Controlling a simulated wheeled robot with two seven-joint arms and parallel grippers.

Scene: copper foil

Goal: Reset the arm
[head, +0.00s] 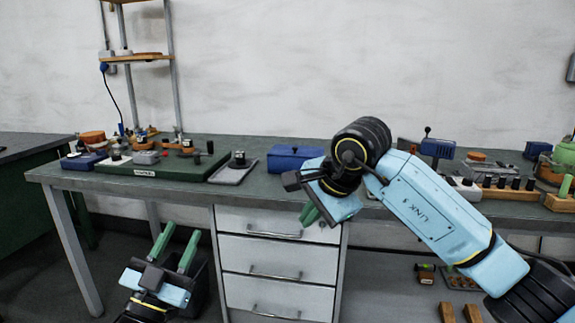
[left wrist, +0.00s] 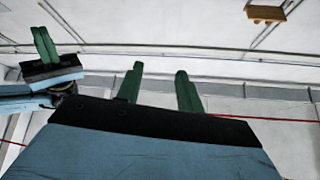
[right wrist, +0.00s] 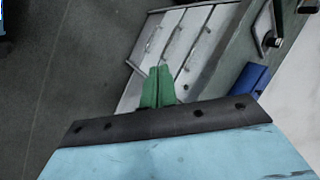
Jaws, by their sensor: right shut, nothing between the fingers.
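My left gripper (head: 176,248) is low in front of the workbench in the head view, its two green fingers apart with nothing between them. In the left wrist view its fingers (left wrist: 160,88) are spread against the wall and ceiling. My right arm reaches in from the right in the head view, bent in front of the bench edge. My right gripper (head: 310,215) points down there, partly hidden by its wrist. In the right wrist view its green fingers (right wrist: 158,87) are together and empty, in front of the drawers (right wrist: 180,45).
The workbench (head: 130,183) carries a green board (head: 175,168) with small parts, a grey tray (head: 233,172) and a blue box (head: 295,157). Wooden blocks and tools stand at the right. White drawers (head: 275,255) are under the bench. The floor in front is clear.

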